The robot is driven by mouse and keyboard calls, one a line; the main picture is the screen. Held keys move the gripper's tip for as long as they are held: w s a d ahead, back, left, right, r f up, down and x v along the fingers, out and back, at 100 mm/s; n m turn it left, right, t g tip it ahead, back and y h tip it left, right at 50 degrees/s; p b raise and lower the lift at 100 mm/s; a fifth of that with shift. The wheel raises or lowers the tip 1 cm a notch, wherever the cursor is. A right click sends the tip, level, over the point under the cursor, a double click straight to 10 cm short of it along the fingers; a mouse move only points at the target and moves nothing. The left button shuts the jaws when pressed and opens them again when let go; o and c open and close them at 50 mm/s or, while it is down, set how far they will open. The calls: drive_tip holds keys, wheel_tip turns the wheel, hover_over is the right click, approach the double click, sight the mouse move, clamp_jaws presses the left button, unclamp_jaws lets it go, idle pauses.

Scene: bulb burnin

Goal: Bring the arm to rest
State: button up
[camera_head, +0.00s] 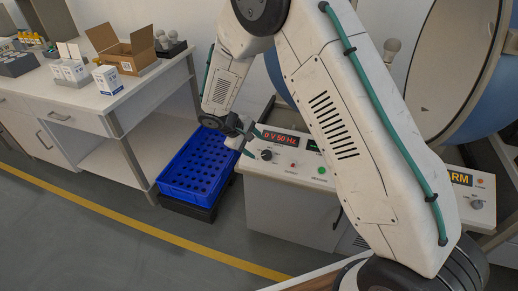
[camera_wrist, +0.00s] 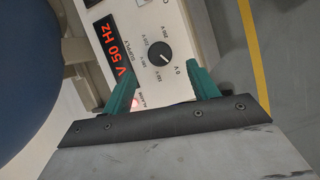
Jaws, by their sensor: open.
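My gripper (camera_head: 245,138) is at the front of the control console (camera_head: 270,205), near its round black knob (camera_head: 267,155). In the wrist view my gripper (camera_wrist: 163,88) has its two green fingers spread apart with nothing between them. The knob (camera_wrist: 160,54) with its voltage scale lies beyond the fingertips, and I see no contact. The red display (camera_head: 282,138) reads "0 V 50 Hz". My white arm crosses the middle of the head view and hides part of the console.
A blue crate (camera_head: 165,186) with round holes stands left of the console. A workbench (camera_head: 100,105) at left bears an open cardboard box (camera_head: 125,50) and small white cartons (camera_head: 107,80). A large blue round vessel (camera_head: 475,70) stands at right. A yellow line (camera_head: 130,224) crosses the open floor.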

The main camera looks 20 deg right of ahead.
drive_tip(key=shift+r, duration=0.1)
idle(0.4)
drive_tip(key=s+d+r+m+y, duration=0.2)
drive_tip(key=s+r, duration=0.7)
drive_tip(key=s, duration=0.3)
drive_tip(key=s+d+r+m+y, duration=0.2)
drive_tip(key=s+d+r+m, duration=0.1)
drive_tip(key=s+r, duration=0.7)
drive_tip(key=s+d+r+m+y, duration=0.2)
drive_tip(key=s+r, duration=0.8)
drive_tip(key=s, duration=0.5)
drive_tip(key=shift+s+d+r+m+t+y, duration=0.3)
drive_tip(key=shift+s+d+m+y, duration=0.1)
drive_tip(key=shift+y, duration=0.1)
